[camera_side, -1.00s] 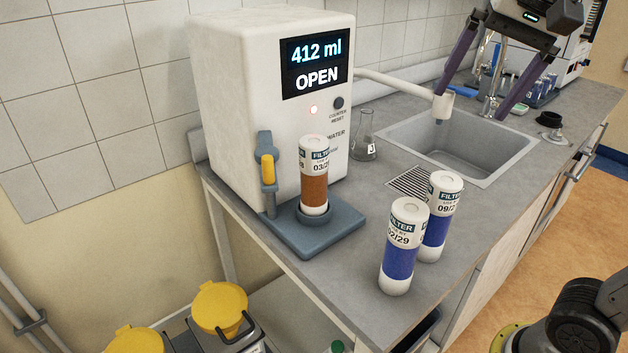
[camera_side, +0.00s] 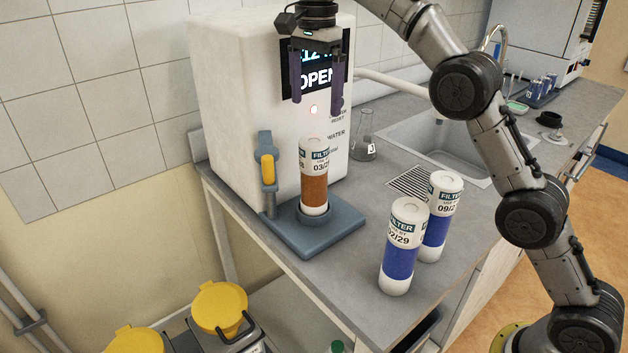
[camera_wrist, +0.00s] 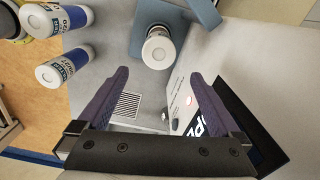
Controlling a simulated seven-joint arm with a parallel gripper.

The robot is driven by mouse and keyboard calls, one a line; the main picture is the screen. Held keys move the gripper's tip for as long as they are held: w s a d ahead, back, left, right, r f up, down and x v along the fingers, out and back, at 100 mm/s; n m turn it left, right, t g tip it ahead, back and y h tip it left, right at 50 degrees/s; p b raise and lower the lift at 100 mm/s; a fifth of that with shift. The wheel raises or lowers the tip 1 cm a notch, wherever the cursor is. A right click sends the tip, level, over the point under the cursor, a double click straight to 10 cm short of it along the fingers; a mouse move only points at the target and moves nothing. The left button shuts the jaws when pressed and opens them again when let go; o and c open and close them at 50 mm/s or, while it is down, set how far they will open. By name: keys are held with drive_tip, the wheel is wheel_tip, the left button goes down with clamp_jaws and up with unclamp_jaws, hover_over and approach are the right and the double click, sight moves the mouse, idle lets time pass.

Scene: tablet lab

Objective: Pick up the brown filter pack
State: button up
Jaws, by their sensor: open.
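The brown filter pack (camera_side: 314,188) stands upright in the round seat of the blue-grey base (camera_side: 345,222) in front of the white water unit (camera_side: 235,100). Its label reads FILTER and 03/2, the rest cut off. My gripper (camera_side: 316,98) is open and empty, pointing down above the pack and in front of the unit's display. In the wrist view the pack's white top (camera_wrist: 157,50) lies beyond the fingertips, between their lines. My open gripper (camera_wrist: 160,80) touches nothing there.
Two blue filter packs (camera_side: 404,250) (camera_side: 440,220) stand upright on the counter to the right. A grey lever with a yellow grip (camera_side: 268,170) stands left of the brown pack. A glass flask (camera_side: 364,145), a drain grille (camera_side: 409,182) and the sink (camera_side: 455,150) lie behind.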

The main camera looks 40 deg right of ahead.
sight(314, 139)
drive_tip(key=shift+w+a+f, duration=0.1)
drive_tip(key=shift+a+f, duration=0.05)
drive_tip(key=shift+f, duration=0.4)
wheel_tip(314, 139, down, 8)
drive_tip(key=shift+r, duration=0.1)
drive_tip(key=shift+s+a+f, duration=0.1)
drive_tip(key=shift+f, duration=1.25)
drive_tip(key=shift+s+a+f, duration=0.1)
drive_tip(key=shift+f, duration=1.25)
drive_tip(key=shift+r, duration=0.1)
clamp_jaws()
